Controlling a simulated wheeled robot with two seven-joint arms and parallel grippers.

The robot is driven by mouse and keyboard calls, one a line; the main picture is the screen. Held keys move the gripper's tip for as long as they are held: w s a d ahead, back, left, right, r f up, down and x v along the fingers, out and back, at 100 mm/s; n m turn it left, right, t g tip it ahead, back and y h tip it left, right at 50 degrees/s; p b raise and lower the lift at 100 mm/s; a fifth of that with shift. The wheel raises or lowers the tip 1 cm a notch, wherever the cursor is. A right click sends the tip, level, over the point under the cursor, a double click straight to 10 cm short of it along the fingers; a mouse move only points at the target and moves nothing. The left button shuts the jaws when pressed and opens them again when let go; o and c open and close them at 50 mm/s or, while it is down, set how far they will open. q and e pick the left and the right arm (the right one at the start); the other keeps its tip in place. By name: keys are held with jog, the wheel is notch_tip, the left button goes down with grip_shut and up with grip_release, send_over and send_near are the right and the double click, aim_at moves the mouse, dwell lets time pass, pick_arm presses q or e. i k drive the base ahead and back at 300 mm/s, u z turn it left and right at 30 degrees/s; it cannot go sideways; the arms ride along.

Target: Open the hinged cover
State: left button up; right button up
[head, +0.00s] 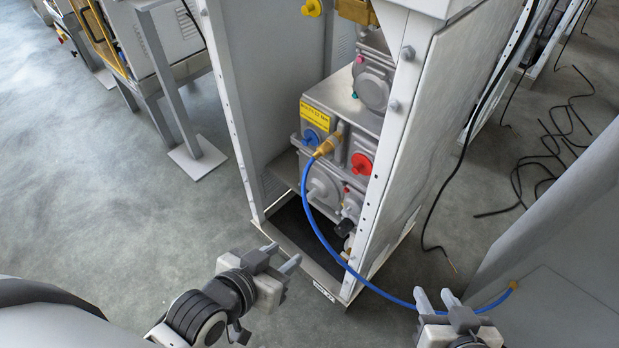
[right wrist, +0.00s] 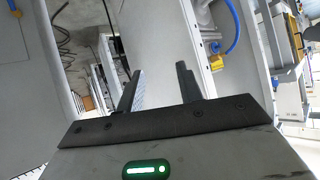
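A tall dispenser frame (head: 228,120) stands open at the front, showing grey pump housings (head: 368,118) inside. A white panel (head: 432,130) covers its right side; I cannot tell whether this is the hinged cover, and no hinge is clear. My left gripper (head: 280,256) is open and empty, in front of the frame's lower left front. My right gripper (head: 435,295) is open, right of the frame's base and near a blue hose (head: 335,252). In the right wrist view its two fingers (right wrist: 160,75) are apart with nothing between them.
The hose runs from a brass fitting (head: 326,147) in the frame down to a grey panel (head: 560,305) at lower right. Red cap (head: 361,164) and blue cap (head: 312,137) sit on the housings. Loose black cables (head: 545,150) lie on the floor.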

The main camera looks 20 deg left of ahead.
aim_at(353, 200)
jog(key=u, duration=0.15)
jog(key=i, duration=0.35)
jog(key=k, duration=0.5)
jog(key=z, duration=1.75)
jog(key=k, duration=1.45)
jog(key=u, duration=1.8)
jog(key=i, duration=0.95)
